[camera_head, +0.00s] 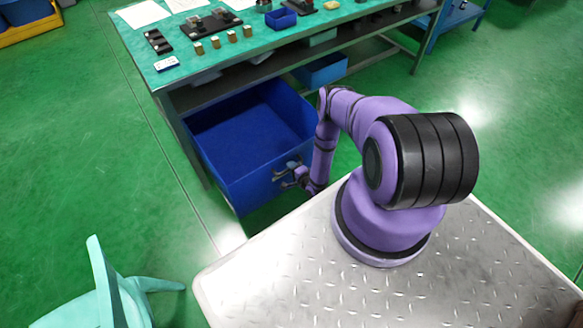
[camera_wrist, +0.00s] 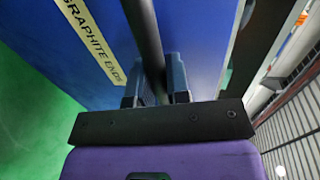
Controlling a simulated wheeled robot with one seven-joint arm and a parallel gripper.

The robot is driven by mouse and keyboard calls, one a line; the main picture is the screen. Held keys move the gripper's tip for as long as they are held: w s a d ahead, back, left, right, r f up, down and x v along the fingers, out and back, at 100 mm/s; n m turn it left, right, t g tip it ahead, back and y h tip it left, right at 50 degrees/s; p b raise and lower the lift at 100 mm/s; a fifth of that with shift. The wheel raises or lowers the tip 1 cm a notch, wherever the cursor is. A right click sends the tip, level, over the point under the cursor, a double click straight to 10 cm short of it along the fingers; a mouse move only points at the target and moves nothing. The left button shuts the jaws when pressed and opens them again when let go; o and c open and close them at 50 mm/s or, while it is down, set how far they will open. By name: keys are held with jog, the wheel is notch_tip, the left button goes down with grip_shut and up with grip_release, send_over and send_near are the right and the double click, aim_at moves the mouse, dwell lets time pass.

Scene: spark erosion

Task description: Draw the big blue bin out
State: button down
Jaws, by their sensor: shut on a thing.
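The big blue bin (camera_head: 252,192) juts out from under the green-topped workbench, and its open inside looks empty where I see it. Its front faces my base. In the wrist view the blue front (camera_wrist: 195,38) fills much of the picture and bears a label (camera_wrist: 92,42) reading "GRAPHITE ENDS". A dark bar handle (camera_wrist: 143,28) runs along that front. My gripper (camera_head: 290,174) is at the handle on the front; in the wrist view both fingers (camera_wrist: 155,85) are closed around the bar. The far end of the bin is partly hidden under the bench.
The workbench (camera_head: 168,84) carries small parts, papers and a little blue box (camera_head: 281,18). A smaller blue bin (camera_head: 321,70) sits on the lower level to the right. A pale teal chair (camera_head: 105,285) stands at lower left. Green floor is clear left of the bin.

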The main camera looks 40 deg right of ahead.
jog(key=c, duration=1.1)
grip_release()
jog(key=v, duration=1)
jog(key=shift+s, duration=0.4)
